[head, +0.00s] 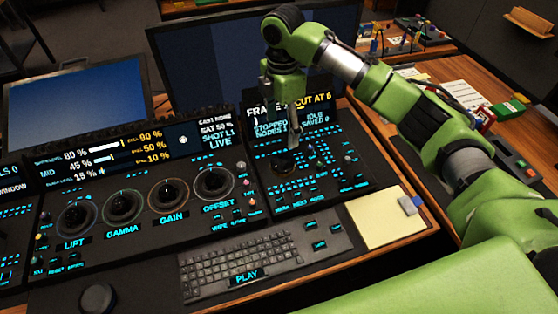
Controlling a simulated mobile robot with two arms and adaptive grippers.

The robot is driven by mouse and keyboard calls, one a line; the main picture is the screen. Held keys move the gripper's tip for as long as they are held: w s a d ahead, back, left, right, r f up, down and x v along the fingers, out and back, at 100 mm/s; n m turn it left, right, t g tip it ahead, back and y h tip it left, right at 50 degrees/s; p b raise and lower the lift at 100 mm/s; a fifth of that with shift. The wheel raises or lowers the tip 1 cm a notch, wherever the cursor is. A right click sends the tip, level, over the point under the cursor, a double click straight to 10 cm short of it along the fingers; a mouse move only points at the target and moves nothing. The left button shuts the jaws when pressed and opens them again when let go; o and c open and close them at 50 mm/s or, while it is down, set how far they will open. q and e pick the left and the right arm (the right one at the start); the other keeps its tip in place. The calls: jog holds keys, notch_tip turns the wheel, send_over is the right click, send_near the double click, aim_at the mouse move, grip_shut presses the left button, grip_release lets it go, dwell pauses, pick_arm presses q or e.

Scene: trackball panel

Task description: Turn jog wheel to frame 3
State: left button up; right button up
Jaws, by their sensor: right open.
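The dark round wheel (285,163), which looks like the jog wheel, sits on the right-hand panel among blue-lit keys. My right gripper (294,143) points down just above it and hides part of it. The jaws are open; I cannot tell whether the fingertips touch the wheel. The small display (265,128) behind reads "CUT AT 6", "STOPPED" and "SAVED 0". My gripper covers part of its "FRA..." line, so the frame number is not clearly readable. My left gripper is not in view.
Four-ring trackball controls, including the OFFSET ring (214,183), lie to the left. A keyboard (240,263) is in front, with a yellow notepad (385,220) at right. A black knob (97,298) is at front left. Monitors stand behind the panel.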

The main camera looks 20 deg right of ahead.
aim_at(281, 162)
pick_arm(q)
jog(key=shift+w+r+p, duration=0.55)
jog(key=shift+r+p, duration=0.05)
jog(key=shift+p, duration=0.25)
pick_arm(e)
notch_tip(281, 162, down, 14)
jog(key=shift+f, duration=0.1)
jog(key=shift+c, duration=0.4)
jog(key=c, duration=1)
